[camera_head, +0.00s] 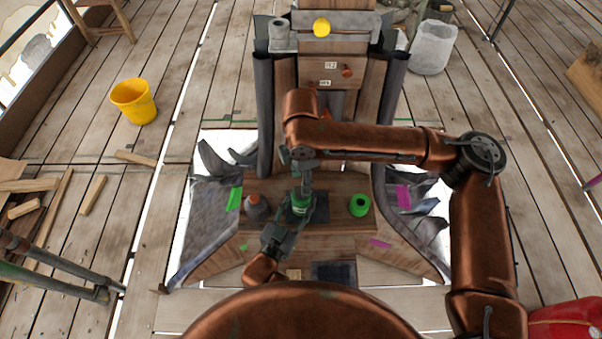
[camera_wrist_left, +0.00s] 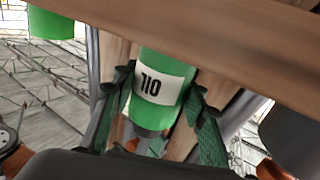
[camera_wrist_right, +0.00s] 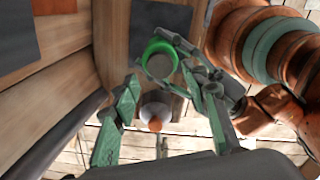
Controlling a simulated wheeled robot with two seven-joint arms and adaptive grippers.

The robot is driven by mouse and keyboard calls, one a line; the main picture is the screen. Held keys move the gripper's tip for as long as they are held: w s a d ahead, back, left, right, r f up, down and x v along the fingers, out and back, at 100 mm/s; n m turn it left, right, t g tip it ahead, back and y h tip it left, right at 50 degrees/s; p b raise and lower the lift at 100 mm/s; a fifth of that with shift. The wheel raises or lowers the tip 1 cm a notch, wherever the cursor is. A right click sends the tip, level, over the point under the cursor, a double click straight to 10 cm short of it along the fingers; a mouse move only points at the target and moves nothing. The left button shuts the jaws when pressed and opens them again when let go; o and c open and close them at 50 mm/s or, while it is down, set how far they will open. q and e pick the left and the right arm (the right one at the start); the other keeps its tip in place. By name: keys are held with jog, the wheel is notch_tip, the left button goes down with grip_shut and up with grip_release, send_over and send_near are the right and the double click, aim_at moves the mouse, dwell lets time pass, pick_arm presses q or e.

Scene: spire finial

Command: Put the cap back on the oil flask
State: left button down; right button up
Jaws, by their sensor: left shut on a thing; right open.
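The oil flask (camera_head: 299,204) is a green cylinder. Its pale label shows upside down in the left wrist view (camera_wrist_left: 160,85). My left gripper (camera_wrist_left: 160,80) is shut on its side, at the wooden shelf. The right wrist view shows its round top (camera_wrist_right: 160,60), a green rim around grey. My right gripper (camera_head: 303,178) points down just above it, open, with its fingers (camera_wrist_right: 172,88) apart and nothing seen held. A green hollow round piece (camera_head: 359,205) stands on the shelf to the right; I cannot tell whether it is the cap.
The wooden shelf (camera_head: 335,228) is narrow, with a dark pad under the flask. A wooden column (camera_head: 335,75) rises behind. A yellow bucket (camera_head: 134,102) stands on the plank floor.

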jog(key=shift+f, duration=2.45)
jog(key=shift+c, duration=0.3)
grip_shut()
jog(key=shift+o, duration=1.1)
grip_release()
jog(key=shift+r, duration=0.1)
notch_tip(320, 180, up, 12)
